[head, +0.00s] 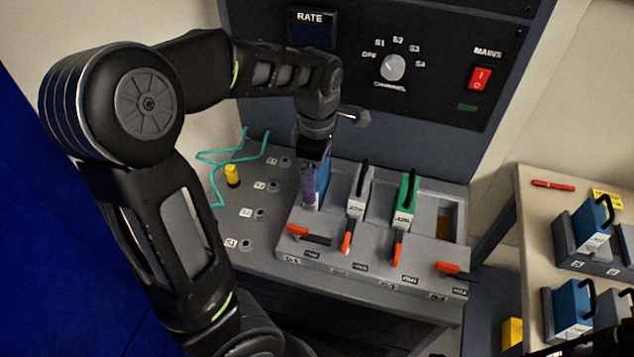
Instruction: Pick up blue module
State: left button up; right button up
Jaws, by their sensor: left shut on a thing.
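A blue module (325,172) stands upright at the leftmost bay of the grey module rack (345,258). My left gripper (313,165) reaches down over it from above and is shut on it, hiding most of its top and handle. I cannot tell whether the module is fully seated or slightly raised. Two more blue modules with black handles stand on the side table at right, one further back (590,218) and one nearer (572,304). My right gripper is not in view.
A white module (359,190) and a green module (405,200) fill the middle bays; the rightmost bay (443,225) looks empty. Orange levers line the rack front; the leftmost (298,230) and rightmost (447,267) lie sideways. A teal cable (217,182) and yellow plug (232,175) lie left.

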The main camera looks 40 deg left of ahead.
pick_arm(q)
jog(key=shift+c, duration=0.7)
jog(key=shift+r, duration=0.25)
notch_tip(320, 180, up, 10)
jog(key=shift+f+b, duration=0.2)
jog(key=shift+b, duration=0.15)
dwell(1.0)
